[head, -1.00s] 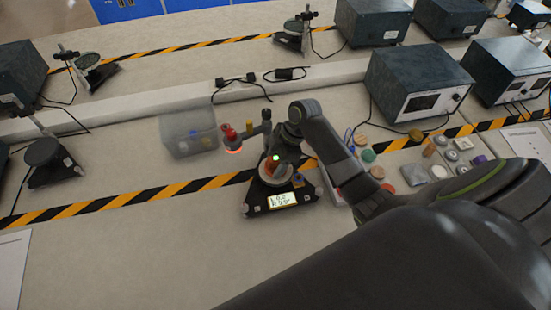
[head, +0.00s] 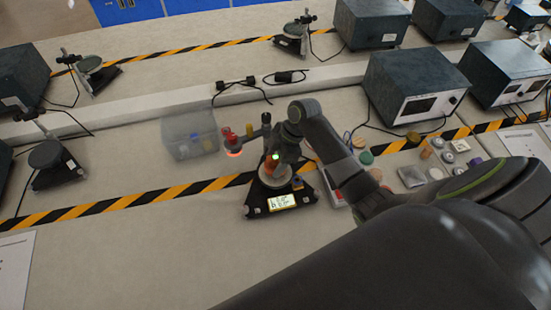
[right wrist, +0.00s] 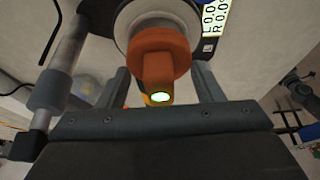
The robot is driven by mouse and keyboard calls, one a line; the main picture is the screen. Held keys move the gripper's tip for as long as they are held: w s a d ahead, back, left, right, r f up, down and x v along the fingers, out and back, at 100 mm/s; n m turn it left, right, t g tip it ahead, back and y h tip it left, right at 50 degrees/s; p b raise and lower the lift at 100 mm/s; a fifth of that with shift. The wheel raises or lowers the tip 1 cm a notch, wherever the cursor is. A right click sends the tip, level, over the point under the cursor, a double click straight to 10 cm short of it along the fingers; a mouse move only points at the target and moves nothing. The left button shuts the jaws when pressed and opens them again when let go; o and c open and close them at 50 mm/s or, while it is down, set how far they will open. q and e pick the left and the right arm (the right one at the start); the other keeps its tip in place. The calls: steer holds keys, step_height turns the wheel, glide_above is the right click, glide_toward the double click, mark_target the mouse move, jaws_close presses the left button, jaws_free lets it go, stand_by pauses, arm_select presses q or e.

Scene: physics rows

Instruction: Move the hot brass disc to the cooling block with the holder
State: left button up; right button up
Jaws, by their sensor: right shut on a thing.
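My right gripper (head: 277,165) is low over the instrument with a lit display (head: 281,201), at mid-table. It is shut on an orange-brown handled piece, likely the holder, with a green light on its stem. In the right wrist view this piece (right wrist: 160,52) is between the fingers, its wide end against a pale round plate (right wrist: 133,15). Left of the gripper, a red-topped piece (head: 230,136) has a glowing orange underside (head: 234,152). I cannot tell for sure which thing is the brass disc or the cooling block. My left gripper is out of view.
A clear bin (head: 190,134) stands behind on the left. Several small discs and blocks (head: 411,176) lie on the right, near my arm. Dark instrument boxes (head: 416,84) stand behind.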

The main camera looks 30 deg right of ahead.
steer(key=shift+s+d+p, duration=0.35)
steer(key=shift+d+p, duration=0.1)
steer(key=shift+d, duration=0.45)
steer(key=d, duration=0.1)
steer(key=s+d, duration=0.1)
steer(key=d+p, duration=0.1)
steer(key=shift+s+d, duration=0.35)
steer(key=s+d+f+b, duration=0.1)
steer(key=s+d+f, duration=0.1)
steer(key=d, duration=0.3)
steer(key=shift+s+d+f, duration=0.15)
steer(key=shift+s+d, duration=0.1)
